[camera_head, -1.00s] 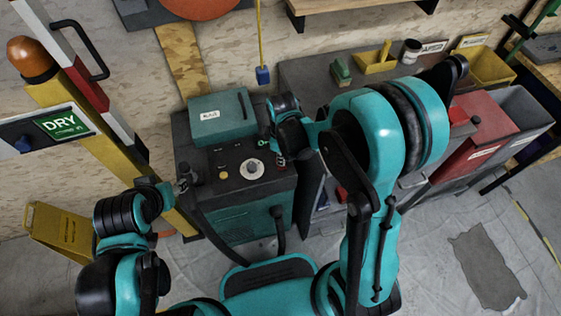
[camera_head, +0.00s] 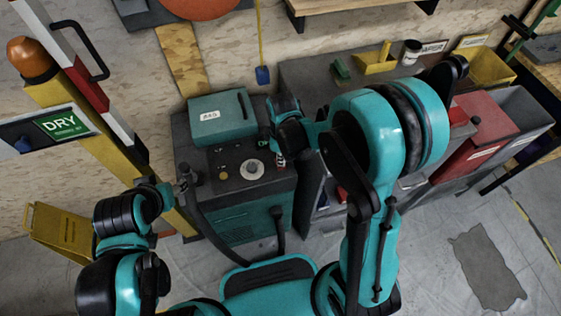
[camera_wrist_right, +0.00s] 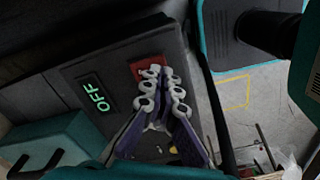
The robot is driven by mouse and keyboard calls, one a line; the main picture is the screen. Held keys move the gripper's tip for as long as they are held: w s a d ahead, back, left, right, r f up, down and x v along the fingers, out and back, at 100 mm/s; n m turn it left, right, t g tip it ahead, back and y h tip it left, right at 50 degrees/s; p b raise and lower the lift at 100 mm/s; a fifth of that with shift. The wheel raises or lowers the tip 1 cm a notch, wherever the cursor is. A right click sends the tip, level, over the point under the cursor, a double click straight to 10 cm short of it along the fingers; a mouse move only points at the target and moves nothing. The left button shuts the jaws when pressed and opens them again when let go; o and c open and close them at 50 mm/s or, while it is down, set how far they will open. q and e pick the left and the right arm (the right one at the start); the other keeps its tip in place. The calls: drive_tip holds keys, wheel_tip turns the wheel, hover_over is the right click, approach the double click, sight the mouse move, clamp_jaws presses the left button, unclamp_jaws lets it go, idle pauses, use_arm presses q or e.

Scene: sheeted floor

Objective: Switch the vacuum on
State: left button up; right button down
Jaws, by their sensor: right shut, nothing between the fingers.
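The vacuum (camera_head: 236,229) is a dark grey and teal box with a control panel on top, in the head view. My right gripper (camera_head: 280,160) is shut and empty at the panel's right edge. Its fingertips (camera_wrist_right: 160,76) overlap the switch in the wrist view; contact is unclear. My left gripper (camera_head: 185,178) is beside the vacuum's left edge, its jaws unclear.
A teal bag box (camera_head: 222,118) stands behind the panel. A black hose (camera_head: 215,235) runs down the vacuum's front left. A workbench with red and grey bins (camera_head: 490,125) is to the right. A yellow post with a DRY sign (camera_head: 62,124) stands left.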

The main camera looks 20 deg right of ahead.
drive_tip(key=shift+f+b, duration=1)
drive_tip(key=shift+f, duration=0.1)
idle(0.4)
drive_tip(key=shift+r+p, duration=2.75)
drive_tip(key=shift+r, duration=0.85)
drive_tip(key=shift+f, duration=0.1)
drive_tip(key=s+d+r+m+t, duration=0.2)
drive_tip(key=s+r+m+t, duration=0.1)
drive_tip(key=s+r+m, duration=0.2)
drive_tip(key=s+d+r+m+t, duration=0.2)
drive_tip(key=s+r+m+t, duration=0.2)
drive_tip(key=r+m, duration=0.3)
wheel_tip(320, 180, up, 3)
drive_tip(key=shift+s+d+f, duration=0.1)
drive_tip(key=shift+s+d, duration=0.25)
drive_tip(key=shift+s, duration=0.3)
